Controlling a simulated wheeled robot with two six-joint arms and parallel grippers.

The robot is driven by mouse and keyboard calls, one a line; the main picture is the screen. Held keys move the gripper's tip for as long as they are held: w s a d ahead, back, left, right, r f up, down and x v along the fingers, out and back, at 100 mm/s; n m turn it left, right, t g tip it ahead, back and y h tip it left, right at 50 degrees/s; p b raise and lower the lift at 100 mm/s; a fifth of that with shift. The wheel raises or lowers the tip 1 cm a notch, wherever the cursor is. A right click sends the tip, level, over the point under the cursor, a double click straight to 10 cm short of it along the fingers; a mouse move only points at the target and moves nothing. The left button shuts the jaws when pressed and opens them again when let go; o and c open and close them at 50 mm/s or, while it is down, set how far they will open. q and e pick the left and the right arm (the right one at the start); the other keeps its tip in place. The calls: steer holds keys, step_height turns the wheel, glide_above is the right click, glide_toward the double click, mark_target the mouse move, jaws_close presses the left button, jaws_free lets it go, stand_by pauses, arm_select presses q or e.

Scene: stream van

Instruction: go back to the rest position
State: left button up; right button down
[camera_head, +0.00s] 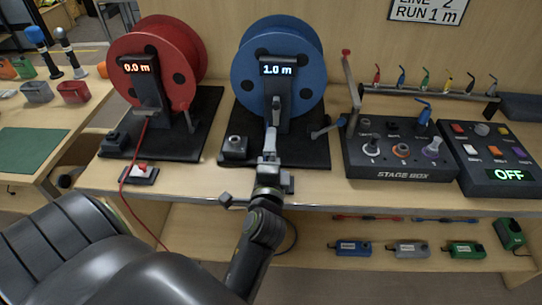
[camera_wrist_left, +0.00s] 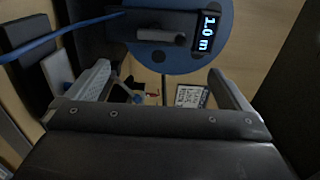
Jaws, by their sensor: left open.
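My left gripper (camera_head: 270,146) reaches up from below, in front of the blue reel (camera_head: 258,80), over the front part of its black base. In the left wrist view the two fingers of the left gripper (camera_wrist_left: 158,82) stand wide apart, with nothing held between them. The blue reel (camera_wrist_left: 180,58) shows just beyond them, its display reading 1.0 m. I cannot tell whether the gripper touches the reel's crank or base. My right gripper is in neither view.
A red reel (camera_head: 172,75) reading 0.0 m stands left; its red cable hangs over the bench edge. A stage box (camera_head: 400,160) and a switch panel (camera_head: 490,165) reading OFF stand right. A lower shelf (camera_head: 400,262) holds several small boxes. A green mat (camera_head: 30,150) lies far left.

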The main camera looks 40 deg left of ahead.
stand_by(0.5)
arm_select(q)
steer(key=s+a+f+n+g, duration=0.1)
steer(key=f, duration=0.1)
steer(key=s+a+f+n+g, duration=0.1)
steer(key=s+f+n, duration=0.1)
steer(key=s+a+f+n+g+h, duration=0.1)
steer(key=s, duration=0.1)
steer(key=shift+f, duration=0.4)
steer(key=s+d+f+n+g+h, duration=0.1)
steer(key=s+f+n+g+h, duration=0.3)
steer(key=s, duration=0.5)
steer(key=s+d+f+n+g+h, duration=0.2)
steer(key=s+f+n+g+h, duration=0.15)
steer(key=s+f, duration=0.45)
step_height(320, 180, down, 22)
steer(key=s+a+r+g, duration=0.1)
steer(key=a+g, duration=0.1)
steer(key=s+d+f+g, duration=0.1)
steer(key=s+f, duration=1.4)
steer(key=f, duration=0.2)
steer(key=shift+s+d+f+n, duration=0.25)
steer(key=shift+s+f+n, duration=0.1)
